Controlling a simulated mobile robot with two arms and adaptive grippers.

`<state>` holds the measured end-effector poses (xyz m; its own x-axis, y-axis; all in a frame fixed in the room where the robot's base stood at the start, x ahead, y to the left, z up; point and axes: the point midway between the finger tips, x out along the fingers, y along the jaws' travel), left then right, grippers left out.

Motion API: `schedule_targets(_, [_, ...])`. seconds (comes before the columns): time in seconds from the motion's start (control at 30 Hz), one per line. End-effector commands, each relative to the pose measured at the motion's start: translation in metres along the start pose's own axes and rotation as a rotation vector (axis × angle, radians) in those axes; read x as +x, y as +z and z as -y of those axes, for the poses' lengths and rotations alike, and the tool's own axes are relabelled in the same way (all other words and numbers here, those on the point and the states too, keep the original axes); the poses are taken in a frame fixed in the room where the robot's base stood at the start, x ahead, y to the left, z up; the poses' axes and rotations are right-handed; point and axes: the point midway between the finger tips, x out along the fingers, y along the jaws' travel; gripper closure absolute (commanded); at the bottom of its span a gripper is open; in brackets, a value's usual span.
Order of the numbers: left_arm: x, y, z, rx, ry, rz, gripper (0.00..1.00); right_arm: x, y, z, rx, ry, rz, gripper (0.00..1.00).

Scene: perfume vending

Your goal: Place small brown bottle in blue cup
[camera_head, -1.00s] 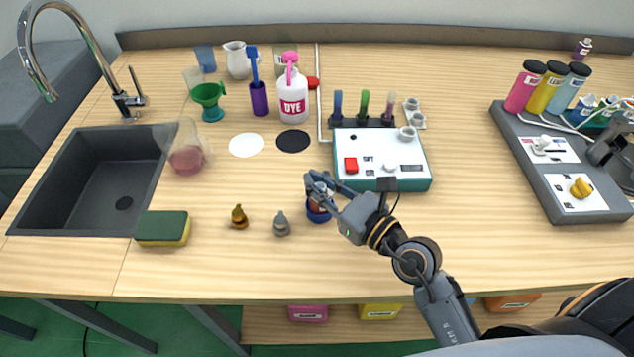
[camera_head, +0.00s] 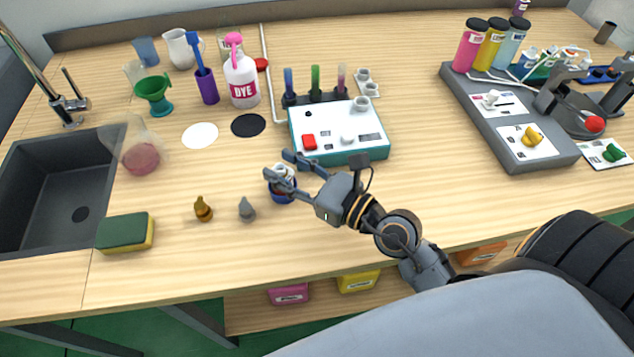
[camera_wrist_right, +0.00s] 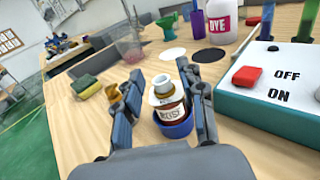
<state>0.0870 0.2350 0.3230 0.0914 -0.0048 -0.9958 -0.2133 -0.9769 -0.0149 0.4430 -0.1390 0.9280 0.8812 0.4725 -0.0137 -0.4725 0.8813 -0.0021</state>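In the head view the bottle's pale top (camera_head: 281,174) and the blue cup (camera_head: 286,196) show partly behind my right gripper (camera_head: 278,164). My right gripper (camera_wrist_right: 162,72) is open, with one finger on each side of the bottle; gaps show beside it in the wrist view. My left gripper is in neither view.
A small amber piece (camera_head: 203,209) and a grey piece (camera_head: 247,209) stand left of the cup. A sponge (camera_head: 125,233) lies by the sink (camera_head: 35,205). A white-and-teal switch box (camera_head: 340,150) stands close behind the cup. Bare table lies in front.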

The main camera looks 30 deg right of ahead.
Motion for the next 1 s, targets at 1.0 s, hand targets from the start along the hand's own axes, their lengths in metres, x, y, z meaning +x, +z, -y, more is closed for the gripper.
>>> schedule_targets(1.0, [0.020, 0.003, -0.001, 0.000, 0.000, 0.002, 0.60, -0.095, 0.000, 0.000, 0.001, 0.000, 0.001, 0.60])
